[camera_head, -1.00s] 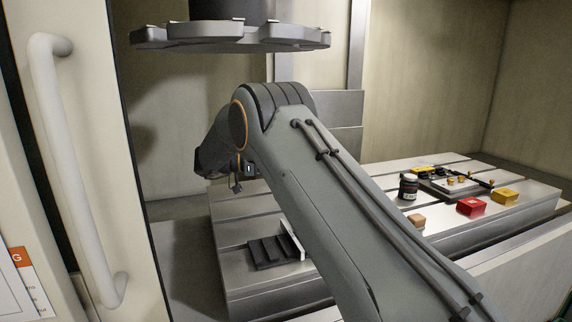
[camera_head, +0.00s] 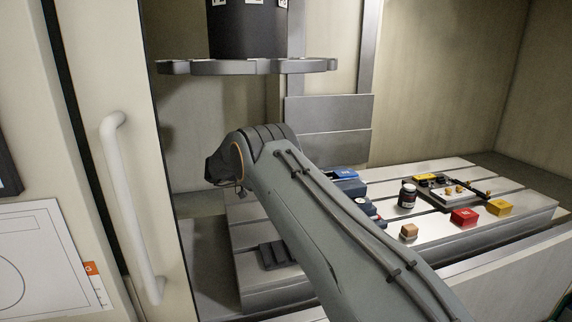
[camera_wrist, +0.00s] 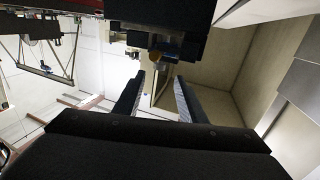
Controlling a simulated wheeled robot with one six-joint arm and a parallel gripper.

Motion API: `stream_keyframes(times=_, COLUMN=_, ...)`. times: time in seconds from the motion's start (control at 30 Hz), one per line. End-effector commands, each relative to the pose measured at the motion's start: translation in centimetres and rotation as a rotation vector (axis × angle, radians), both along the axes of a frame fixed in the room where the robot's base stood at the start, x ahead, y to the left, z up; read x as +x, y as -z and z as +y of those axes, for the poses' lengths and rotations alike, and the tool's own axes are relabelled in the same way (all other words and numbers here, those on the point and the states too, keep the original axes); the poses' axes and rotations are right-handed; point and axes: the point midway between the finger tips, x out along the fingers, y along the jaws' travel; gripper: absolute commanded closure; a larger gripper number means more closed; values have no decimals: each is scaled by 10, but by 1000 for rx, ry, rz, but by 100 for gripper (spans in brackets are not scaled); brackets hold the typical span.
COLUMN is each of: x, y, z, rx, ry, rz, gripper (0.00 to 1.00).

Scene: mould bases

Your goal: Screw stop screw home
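A plate with small orange-tan pieces and black parts on it, possibly the mould base (camera_head: 436,194), lies at the back right of the slotted table in the head view. I cannot pick out the stop screw for certain; the pieces there are too small to tell. The gripper points into the cabinet space, and no table part lies clearly between the fingers.
The slotted table (camera_head: 470,238) carries a dark jar (camera_head: 407,195), a red block (camera_head: 464,217), a yellow block (camera_head: 499,207), a tan block (camera_head: 408,231), a blue item (camera_head: 344,174) and a black ribbed tray (camera_head: 274,255). A round tool disc (camera_head: 250,67) hangs above my arm.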

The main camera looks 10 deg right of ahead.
Motion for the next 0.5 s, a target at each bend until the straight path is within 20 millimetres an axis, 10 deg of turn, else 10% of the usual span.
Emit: stream_keyframes(times=0.5, x=-2, y=1, z=2, rx=0, ry=1, rz=0, gripper=63)
